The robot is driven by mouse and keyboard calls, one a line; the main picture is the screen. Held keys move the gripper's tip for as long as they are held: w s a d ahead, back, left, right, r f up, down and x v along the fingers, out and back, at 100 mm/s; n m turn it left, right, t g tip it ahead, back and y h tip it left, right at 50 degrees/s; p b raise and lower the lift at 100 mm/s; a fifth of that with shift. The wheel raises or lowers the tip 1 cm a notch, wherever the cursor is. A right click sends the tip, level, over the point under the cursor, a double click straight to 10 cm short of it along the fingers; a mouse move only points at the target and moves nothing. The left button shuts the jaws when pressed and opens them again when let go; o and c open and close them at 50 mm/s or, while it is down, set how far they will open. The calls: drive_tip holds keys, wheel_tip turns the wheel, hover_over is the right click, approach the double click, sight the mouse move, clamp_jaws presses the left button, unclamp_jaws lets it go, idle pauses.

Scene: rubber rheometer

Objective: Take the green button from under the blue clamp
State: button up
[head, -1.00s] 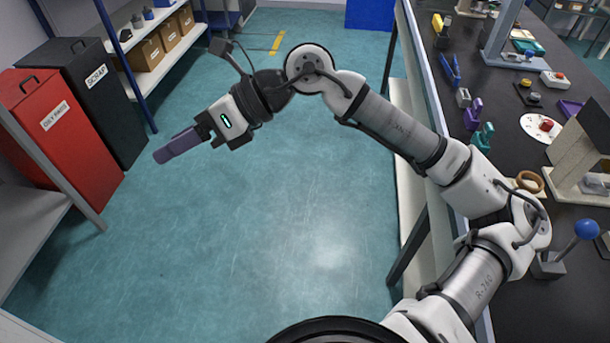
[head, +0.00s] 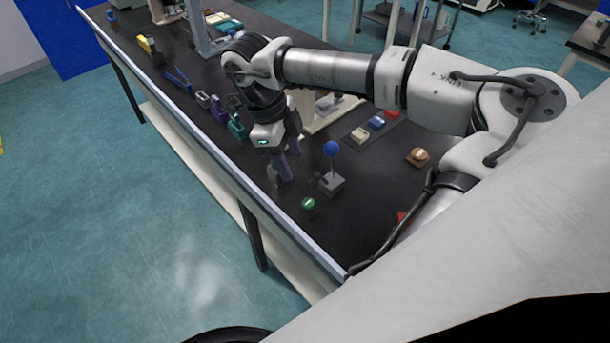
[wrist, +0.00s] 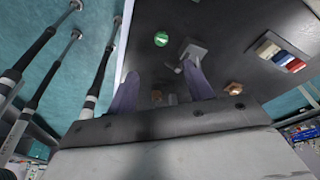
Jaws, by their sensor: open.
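A small round green button (head: 308,203) lies on the black bench top near its front edge. It also shows in the wrist view (wrist: 161,39), beyond the fingertips, with nothing above it. A grey block with a blue-knobbed lever (head: 332,183) stands beside it, apart from it. I cannot tell whether this is the blue clamp; a long blue tool (head: 178,80) lies farther along the bench. My gripper (head: 283,168) points down over the bench, left of the lever block. Its purple fingers are apart and empty in the wrist view (wrist: 158,82).
Red, blue and white blocks (head: 376,124) sit on a tray behind the lever. A brown-orange round piece (head: 418,156) lies to the right. Teal and purple holders stand left of my gripper. The bench's pale front edge (head: 215,165) runs close by.

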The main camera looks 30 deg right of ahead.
drive_tip(key=b+x, duration=0.3)
drive_tip(key=x, duration=0.4)
drive_tip(key=shift+f+b, duration=0.35)
drive_tip(key=shift+f, duration=0.05)
drive_tip(key=shift+b+x, duration=0.9)
drive_tip(key=shift+x, duration=1.8)
drive_tip(key=shift+w+d, duration=0.1)
drive_tip(key=shift+w, duration=0.1)
drive_tip(key=shift+c, duration=0.2)
drive_tip(key=c, duration=1)
